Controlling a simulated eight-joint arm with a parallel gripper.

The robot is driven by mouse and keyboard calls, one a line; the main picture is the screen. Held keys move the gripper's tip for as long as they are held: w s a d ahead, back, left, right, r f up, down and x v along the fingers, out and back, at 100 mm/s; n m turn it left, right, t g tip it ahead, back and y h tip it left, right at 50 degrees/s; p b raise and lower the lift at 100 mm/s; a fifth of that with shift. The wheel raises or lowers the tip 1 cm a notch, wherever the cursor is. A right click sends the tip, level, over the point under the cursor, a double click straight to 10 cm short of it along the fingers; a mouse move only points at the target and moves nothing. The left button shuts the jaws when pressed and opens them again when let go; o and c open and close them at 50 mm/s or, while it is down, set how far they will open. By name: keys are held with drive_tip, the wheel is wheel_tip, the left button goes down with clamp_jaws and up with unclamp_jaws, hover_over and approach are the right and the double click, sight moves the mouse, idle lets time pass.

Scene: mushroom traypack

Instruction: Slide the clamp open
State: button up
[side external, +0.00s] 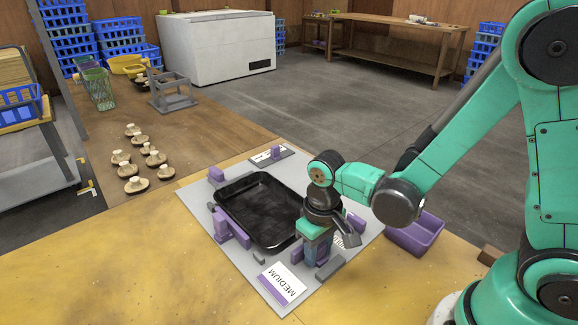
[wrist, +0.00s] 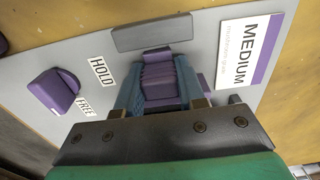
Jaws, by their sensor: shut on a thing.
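The purple clamp block (wrist: 160,82) sits between my gripper's two blue fingers in the wrist view, in front of a grey bar on the plate. My gripper (wrist: 158,88) is shut on this block. In the side view my gripper (side external: 312,252) points down at the near right side of the black tray (side external: 262,205), and it hides most of the clamp there. The tray is empty and lies flat on the grey plate. A purple knob (wrist: 54,92) lies left of the clamp, beside the labels HOLD (wrist: 97,72) and FREE (wrist: 83,106).
A MEDIUM label (side external: 281,282) lies on the plate near its front corner. Another purple clamp piece (side external: 232,230) stands at the tray's left side. Several mushrooms on dark discs (side external: 139,185) stand on the table at left. A purple bin (side external: 415,235) is at right.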

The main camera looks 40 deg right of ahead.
drive_tip(key=o, duration=0.9)
drive_tip(key=shift+r, duration=2.25)
drive_tip(key=shift+s+d+r+t, duration=0.1)
drive_tip(key=shift+d+r+t, duration=0.65)
drive_tip(key=shift+r+t, duration=0.6)
drive_tip(key=shift+w+d+r+t, duration=0.1)
drive_tip(key=shift+d+r+t, duration=0.8)
drive_tip(key=shift+r, duration=0.7)
drive_tip(key=shift+s+d+r+t, duration=0.1)
drive_tip(key=shift+d+r+t, duration=0.5)
drive_tip(key=shift+r+t, duration=0.8)
